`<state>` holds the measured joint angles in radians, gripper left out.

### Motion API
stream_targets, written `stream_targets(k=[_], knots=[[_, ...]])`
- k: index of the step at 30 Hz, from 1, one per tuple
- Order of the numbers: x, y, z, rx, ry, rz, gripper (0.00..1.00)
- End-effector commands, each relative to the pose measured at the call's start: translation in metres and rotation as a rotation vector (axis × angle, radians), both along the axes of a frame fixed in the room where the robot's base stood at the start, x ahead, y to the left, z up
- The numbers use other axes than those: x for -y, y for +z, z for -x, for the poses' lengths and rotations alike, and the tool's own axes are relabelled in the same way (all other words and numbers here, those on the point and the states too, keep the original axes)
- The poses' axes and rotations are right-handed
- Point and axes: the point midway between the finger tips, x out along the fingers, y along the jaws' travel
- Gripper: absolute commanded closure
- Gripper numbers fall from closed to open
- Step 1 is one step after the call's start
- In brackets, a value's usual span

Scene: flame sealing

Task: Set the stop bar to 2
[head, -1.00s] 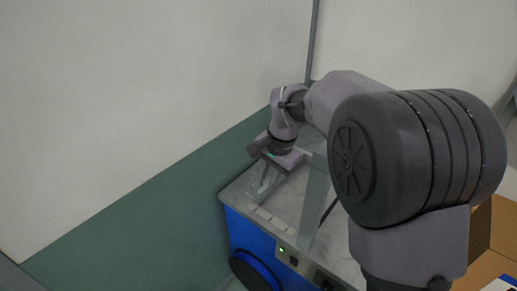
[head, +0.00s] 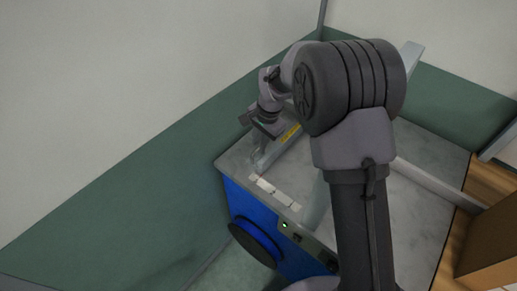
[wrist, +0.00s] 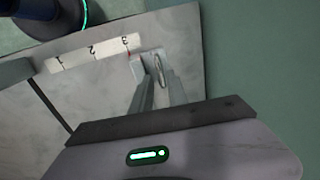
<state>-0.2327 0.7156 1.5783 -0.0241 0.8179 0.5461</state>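The stop bar's small grey block (wrist: 137,66) shows in the wrist view, with a red mark at its left edge beside the 3 on the white scale (wrist: 92,52). The scale reads 1, 2, 3 from left to right. My gripper's two grey fingers (wrist: 157,72) reach up to the block, their tips beside or over it. A gap shows between the fingers, but whether the tips touch or clasp the block cannot be told. In the head view my gripper (head: 260,160) is low over the machine's left corner, near the scale (head: 272,190); the block cannot be made out there.
The blue machine (head: 252,205) has a grey top (head: 425,150) and a dark round part (head: 255,243) on its front. A yellow label (head: 290,133) lies behind my gripper. A brown box (head: 490,245) stands at the right. Walls close off the left and back.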

Motion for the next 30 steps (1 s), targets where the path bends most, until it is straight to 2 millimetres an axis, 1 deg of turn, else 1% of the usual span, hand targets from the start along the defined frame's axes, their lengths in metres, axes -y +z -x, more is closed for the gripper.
stream_targets(k=[1,3,7,16,17,19,20,30], knots=[[-0.001,-0.011,-0.001,-0.001,0.000,0.000,0.80],[-0.003,-0.020,-0.002,-0.001,0.000,-0.001,0.80],[-0.004,-0.029,-0.003,0.000,0.000,0.000,0.80],[-0.005,-0.030,-0.004,0.001,0.000,0.000,0.80],[-0.005,-0.030,-0.004,0.001,0.000,0.000,0.84],[-0.005,-0.030,-0.004,0.001,0.000,0.001,0.98],[-0.005,-0.030,-0.004,0.001,0.000,0.001,1.00],[-0.005,-0.030,-0.004,0.000,0.000,0.000,1.00]])
